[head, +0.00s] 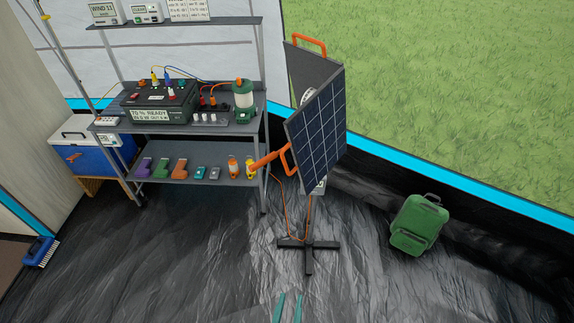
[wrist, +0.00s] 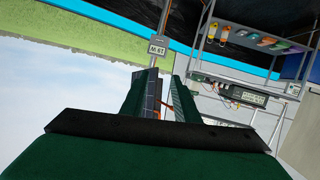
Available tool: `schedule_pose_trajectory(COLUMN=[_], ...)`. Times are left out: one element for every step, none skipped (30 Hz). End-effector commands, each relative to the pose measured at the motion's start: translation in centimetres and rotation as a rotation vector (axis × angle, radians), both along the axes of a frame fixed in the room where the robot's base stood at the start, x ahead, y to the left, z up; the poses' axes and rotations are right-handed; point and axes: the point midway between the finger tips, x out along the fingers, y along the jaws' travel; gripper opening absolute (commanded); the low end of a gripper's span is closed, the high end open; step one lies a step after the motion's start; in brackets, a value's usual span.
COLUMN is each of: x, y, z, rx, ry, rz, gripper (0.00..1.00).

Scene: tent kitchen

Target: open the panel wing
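The solar panel stands on a dark cross-footed stand (head: 309,244) right of the shelf rack. Its front wing (head: 322,128) shows blue gridded cells and is tilted. A grey section (head: 308,72) lies behind it at an angle. One orange handle (head: 309,42) is at the top and another orange handle (head: 286,160) is at the left edge. My gripper (head: 287,298) shows as two teal fingertips at the bottom, apart and empty, well short of the panel. In the wrist view, the panel (wrist: 152,95) appears as a narrow strip between the green fingers, partly hidden by them.
The shelf rack (head: 180,129) holds a power box (head: 160,101), a green lantern (head: 243,99) and several small items. A green backpack (head: 418,224) lies on the right floor. A blue cooler (head: 84,146) is at left. An orange cable (head: 287,217) hangs near the stand. The front floor is clear.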

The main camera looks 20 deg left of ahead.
Motion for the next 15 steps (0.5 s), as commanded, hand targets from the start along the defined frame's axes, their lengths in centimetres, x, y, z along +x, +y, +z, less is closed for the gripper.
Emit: schedule_pose_trajectory(x=[1.8,2.8,4.0,4.9,5.8,7.0,7.9,8.8,9.9,10.8,11.6,12.6,13.4,14.1,15.0], y=[1.0,1.5,2.0,2.5,2.9,3.5,4.0,4.4,5.0,5.5,6.0,6.7,7.1,7.6,8.3], z=[0.4,0.5,0.7,0.9,1.2,1.6,2.1,2.5,3.2,3.8,4.4,5.3,6.0,6.8,8.0], rx=[-0.009,-0.017,-0.027,-0.033,-0.041,-0.049,-0.054,-0.059,-0.064,-0.067,-0.068,-0.071,-0.072,-0.072,-0.070], ry=[-0.012,-0.014,-0.018,-0.023,-0.028,-0.035,-0.042,-0.049,-0.058,-0.067,-0.077,-0.089,-0.100,-0.112,-0.129], rz=[0.005,0.002,-0.003,-0.009,-0.014,-0.023,-0.032,-0.040,-0.054,-0.064,-0.075,-0.092,-0.105,-0.120,-0.139], gripper=[0.28,0.28,0.28,0.28,0.28,0.28,0.28,0.28,0.28,0.28,0.28,0.28,0.28,0.28,0.28])
